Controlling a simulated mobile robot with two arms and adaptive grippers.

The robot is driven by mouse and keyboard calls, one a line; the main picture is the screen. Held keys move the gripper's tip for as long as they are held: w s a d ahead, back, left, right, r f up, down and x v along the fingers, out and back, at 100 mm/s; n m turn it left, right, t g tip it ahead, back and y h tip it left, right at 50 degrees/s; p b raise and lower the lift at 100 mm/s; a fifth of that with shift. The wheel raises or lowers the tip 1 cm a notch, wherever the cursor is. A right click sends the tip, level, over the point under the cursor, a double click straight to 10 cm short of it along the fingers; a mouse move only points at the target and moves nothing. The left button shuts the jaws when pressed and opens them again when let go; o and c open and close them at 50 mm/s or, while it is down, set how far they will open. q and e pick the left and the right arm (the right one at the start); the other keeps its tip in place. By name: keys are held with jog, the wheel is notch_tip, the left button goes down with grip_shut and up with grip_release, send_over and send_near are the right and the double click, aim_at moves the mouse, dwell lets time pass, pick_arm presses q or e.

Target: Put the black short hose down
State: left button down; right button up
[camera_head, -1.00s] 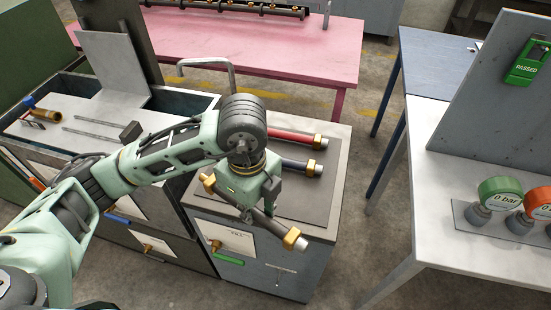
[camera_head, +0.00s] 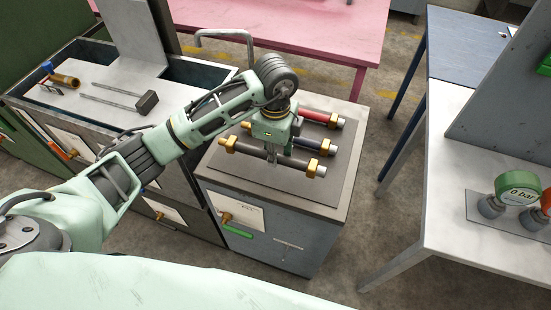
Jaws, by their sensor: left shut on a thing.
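The black short hose (camera_head: 249,150) has brass fittings at both ends. My left gripper (camera_head: 273,158) is shut around its middle. The hose lies level over the dark mat (camera_head: 232,172) on top of the grey cabinet, in front of two other hoses and roughly in line with them. It is low over the mat; I cannot tell whether it touches. A red hose (camera_head: 315,116) lies at the back of the mat. A dark blue hose (camera_head: 308,143) lies between it and the black one, partly behind my gripper. My right gripper is not in view.
A sink (camera_head: 185,75) with a tap (camera_head: 222,32) stands left of the cabinet, with tools on its board. A pink table (camera_head: 290,32) is behind. A white table (camera_head: 455,190) with gauges stands right, across a floor gap. The mat's front strip is bare.

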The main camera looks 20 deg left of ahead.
aim_at(275, 170)
pick_arm(q)
notch_tip(275, 170, down, 4)
jog(key=shift+w+r+p, duration=0.1)
jog(key=shift+r+p, duration=0.1)
jog(key=shift+p, duration=0.45)
jog(key=shift+f, duration=0.25)
jog(key=shift+f, duration=0.2)
jog(key=c, duration=1.8)
grip_release()
jog(key=shift+c, duration=0.2)
jog(key=o, duration=0.3)
